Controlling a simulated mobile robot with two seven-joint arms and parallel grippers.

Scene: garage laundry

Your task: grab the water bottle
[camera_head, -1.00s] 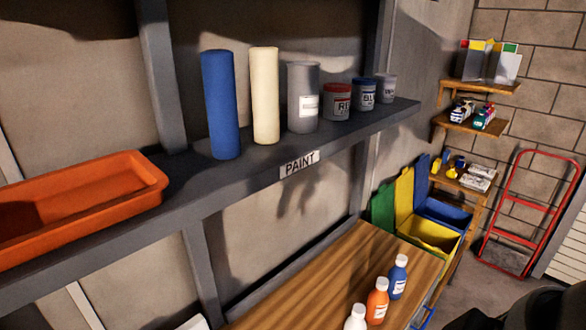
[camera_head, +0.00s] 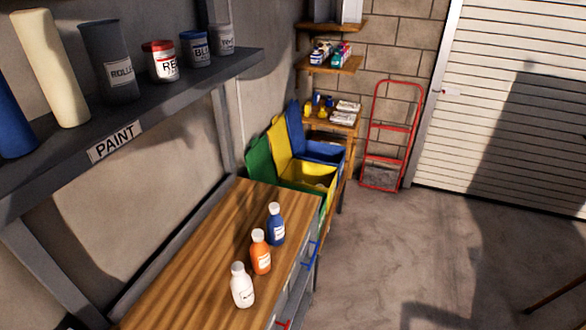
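Three capped bottles stand upright in a row on the wooden worktop: a white bottle (camera_head: 242,286) nearest, an orange bottle (camera_head: 260,252) in the middle and a blue bottle (camera_head: 276,225) farthest. Each has a white cap and a label. The label text is too small to read, so I cannot tell which one is the water bottle. Neither of my grippers is in view.
The wooden worktop (camera_head: 190,262) has drawers with coloured handles on its right side. A paint shelf (camera_head: 190,84) hangs above left. Green, yellow and blue bins (camera_head: 308,172) stand beyond. A red hand truck (camera_head: 391,135) leans by the wall. The concrete floor (camera_head: 430,250) at right is open.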

